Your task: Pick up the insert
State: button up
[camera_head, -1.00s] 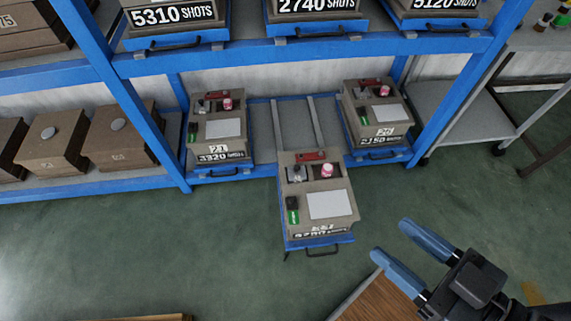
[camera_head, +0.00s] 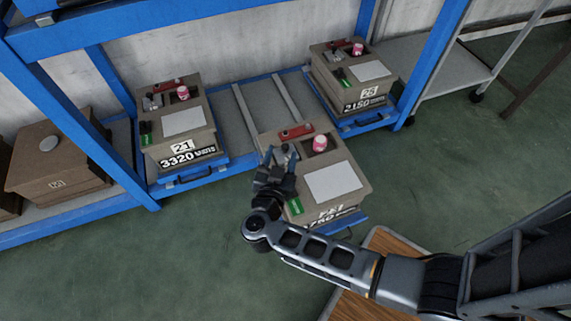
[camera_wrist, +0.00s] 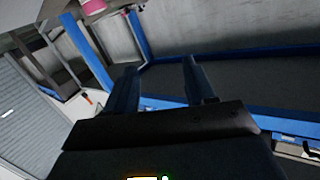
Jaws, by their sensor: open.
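The pulled-out brown mould box (camera_head: 345,165) stands on a blue drawer in front of the rack. A small grey metal piece (camera_head: 285,148), which looks like the insert, is in its left pocket and is mostly hidden by my gripper. A pink piece (camera_head: 320,143) sits in the right pocket. My gripper (camera_head: 280,156) is over the left pocket with its fingers apart. In the wrist view my gripper (camera_wrist: 160,80) is open, with nothing seen between the fingers. I cannot tell whether they touch the metal piece.
A red part (camera_head: 297,131), a green-labelled part (camera_head: 295,206) and a white plate (camera_head: 333,182) are on the same box. Similar boxes stand left (camera_head: 185,130) and right (camera_head: 350,75). Blue rack posts (camera_head: 85,130) flank the area. A wooden-topped surface (camera_head: 385,245) is below my arm.

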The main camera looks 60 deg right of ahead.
aim_at(283, 149)
jog(key=w+f+g+b, duration=0.1)
jog(key=f, duration=0.1)
jog(key=w+d+f+g+b, duration=0.1)
jog(key=f, duration=0.1)
jog(key=w+d+f+g+b, duration=0.1)
jog(key=w+f+g, duration=0.1)
jog(key=f, duration=0.1)
jog(key=shift+m+y, duration=0.3)
jog(key=shift+y, duration=0.1)
jog(key=x, duration=0.1)
jog(key=b+x, duration=0.2)
jog(key=x, duration=0.1)
jog(key=shift+s+d+f, duration=0.1)
jog(key=shift+s, duration=0.15)
jog(key=shift+w+d, duration=0.15)
jog(key=shift+d, duration=0.35)
jog(key=shift+c, duration=0.3)
grip_shut()
